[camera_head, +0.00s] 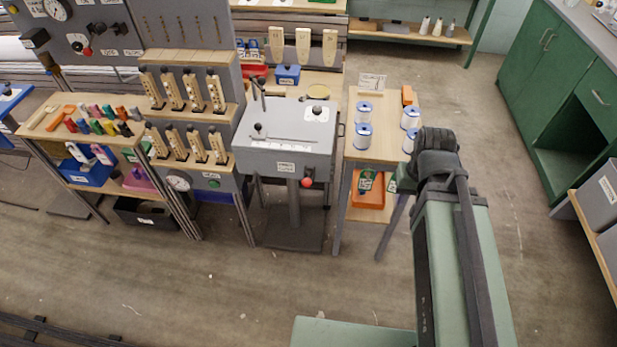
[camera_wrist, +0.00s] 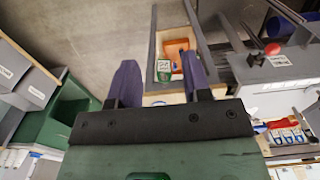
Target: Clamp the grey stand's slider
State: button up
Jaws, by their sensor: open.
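The grey stand (camera_head: 285,165) is a box on a post with a dark foot plate, in the middle of the head view. Its sloped top has a slot with a pale labelled strip and a small dark knob (camera_head: 257,128) at the left end, which looks like the slider. A red ball knob (camera_head: 307,182) sits on its front. In the wrist view the stand (camera_wrist: 255,72) is at the right, with the red knob (camera_wrist: 272,48). My gripper (camera_wrist: 158,62) has two purple fingers spread apart with nothing held. It is away from the stand, and my arm hides it in the head view.
A narrow wooden table (camera_head: 385,145) with several white-and-blue spools and an orange bin (camera_head: 368,190) stands right of the grey stand. A rack of wooden pieces (camera_head: 185,90) is at its left. Green cabinets (camera_head: 560,90) stand far right. The floor in front is clear.

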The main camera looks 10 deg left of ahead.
jog(key=w+a+n, duration=0.1)
jog(key=w+a, duration=0.2)
jog(key=a, duration=0.2)
jog(key=w+a+f+b, duration=0.1)
jog(key=w+a, duration=0.2)
jog(key=a, duration=0.3)
jog(key=w+a+f+n+b, duration=0.1)
jog(key=w+a, duration=0.2)
jog(key=a, duration=0.3)
jog(key=shift+w+n+t, duration=0.25)
jog(key=shift+n+t, duration=0.05)
grip_shut()
jog(key=m+t, duration=0.1)
jog(key=m, duration=0.1)
send_over(309, 179)
jog(key=d, duration=0.1)
jog(key=shift+y, duration=0.4)
jog(key=f+b, duration=0.9)
jog(key=a+f+b, duration=0.1)
jog(key=f+b, duration=0.3)
jog(key=b, duration=0.1)
jog(key=shift+w+f, duration=0.1)
jog(key=shift+f, duration=0.25)
jog(key=shift+r, duration=0.1)
